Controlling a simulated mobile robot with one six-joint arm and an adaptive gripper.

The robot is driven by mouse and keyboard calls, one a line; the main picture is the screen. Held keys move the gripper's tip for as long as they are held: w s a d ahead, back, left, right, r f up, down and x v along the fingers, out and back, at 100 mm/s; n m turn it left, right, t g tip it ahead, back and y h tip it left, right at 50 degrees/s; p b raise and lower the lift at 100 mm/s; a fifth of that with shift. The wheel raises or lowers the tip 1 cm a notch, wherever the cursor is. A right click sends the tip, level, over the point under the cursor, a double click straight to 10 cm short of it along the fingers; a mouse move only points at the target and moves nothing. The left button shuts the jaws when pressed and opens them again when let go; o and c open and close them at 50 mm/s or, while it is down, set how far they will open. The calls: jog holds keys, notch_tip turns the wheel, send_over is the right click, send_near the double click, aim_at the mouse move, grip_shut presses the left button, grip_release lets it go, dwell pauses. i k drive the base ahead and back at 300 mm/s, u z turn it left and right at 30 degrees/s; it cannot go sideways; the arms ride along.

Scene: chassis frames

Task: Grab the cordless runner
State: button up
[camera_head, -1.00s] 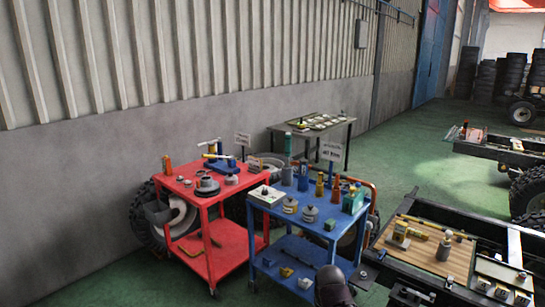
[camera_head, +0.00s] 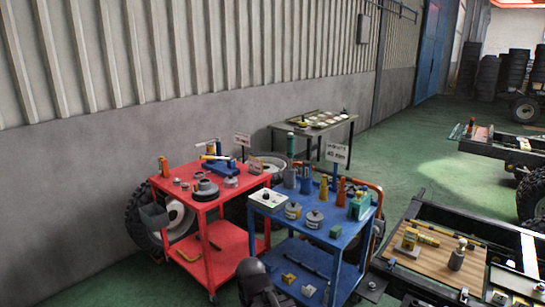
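I cannot tell for certain which item is the cordless runner. Several upright tool-like items stand along the back of the blue cart (camera_head: 285,222): dark blue ones (camera_head: 306,178), orange ones (camera_head: 341,191) and a teal boxy one (camera_head: 359,206). A blue device with a pale bar (camera_head: 219,158) sits on the red cart (camera_head: 238,187) to the left. A dark rounded part, likely of my own arm, shows at the bottom, in front of the carts. No gripper fingers show.
A sign (camera_head: 337,153) stands at the blue cart's back corner. A vehicle chassis with a wooden board (camera_head: 430,255) is close on the right. A grey table (camera_head: 312,125) stands behind. Green floor is free at left.

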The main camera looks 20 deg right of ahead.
aim_at(291, 136)
jog(key=u, duration=0.5)
jog(key=i, duration=0.65)
jog(key=u, duration=0.45)
jog(key=i, duration=1.55)
jog(key=z, duration=0.6)
jog(key=i, duration=0.6)
jog(key=z, duration=0.75)
jog(key=i, duration=0.45)
jog(key=z, duration=0.25)
